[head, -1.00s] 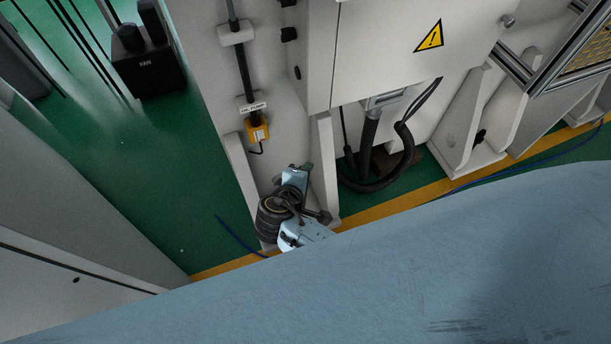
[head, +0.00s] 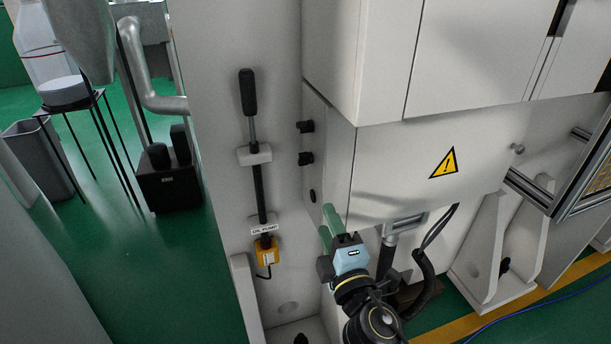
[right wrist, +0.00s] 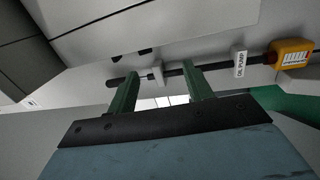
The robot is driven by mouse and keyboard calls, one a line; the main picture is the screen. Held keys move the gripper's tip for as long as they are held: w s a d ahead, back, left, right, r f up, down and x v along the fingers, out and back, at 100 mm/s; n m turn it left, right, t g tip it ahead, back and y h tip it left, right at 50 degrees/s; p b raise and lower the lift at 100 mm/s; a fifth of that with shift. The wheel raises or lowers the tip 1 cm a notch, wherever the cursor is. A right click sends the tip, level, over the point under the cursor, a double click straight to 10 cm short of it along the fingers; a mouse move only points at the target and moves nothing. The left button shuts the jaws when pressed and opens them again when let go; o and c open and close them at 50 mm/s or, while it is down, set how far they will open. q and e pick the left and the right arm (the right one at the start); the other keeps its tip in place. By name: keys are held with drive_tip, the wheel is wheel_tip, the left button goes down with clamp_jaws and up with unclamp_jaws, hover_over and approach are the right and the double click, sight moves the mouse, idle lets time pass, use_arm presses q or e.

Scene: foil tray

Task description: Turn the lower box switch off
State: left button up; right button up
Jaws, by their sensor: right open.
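Two black switches stick out of the left side of the white box: an upper one (head: 306,127) and a lower one (head: 305,158). How the lower switch is set is too small to tell. My right gripper (head: 329,222), with green fingers, is below both switches and apart from them, near the box's lower corner. In the right wrist view, the right gripper (right wrist: 159,74) has its two fingers spread with nothing held between them. Two small dark shapes there may be the switches. My left gripper is not in view.
A black-handled lever (head: 249,95) runs down the column left of the box to a yellow oil pump unit (head: 267,250). The box front (head: 400,185) bears a warning sign. Black cables (head: 422,275) hang below the box.

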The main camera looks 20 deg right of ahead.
wheel_tip(320, 180, up, 2)
drive_tip(key=n+t+p, duration=0.1)
drive_tip(key=p, duration=0.1)
approach(303, 161)
drive_tip(key=shift+y, duration=0.4)
drive_tip(key=x, duration=0.7)
drive_tip(key=shift+d, duration=0.25)
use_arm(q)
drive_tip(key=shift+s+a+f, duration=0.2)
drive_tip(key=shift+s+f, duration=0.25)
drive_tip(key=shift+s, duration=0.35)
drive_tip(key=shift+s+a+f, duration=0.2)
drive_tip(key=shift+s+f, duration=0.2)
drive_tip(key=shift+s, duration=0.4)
use_arm(e)
drive_tip(key=shift+w+r, duration=0.1)
drive_tip(key=shift+w, duration=0.45)
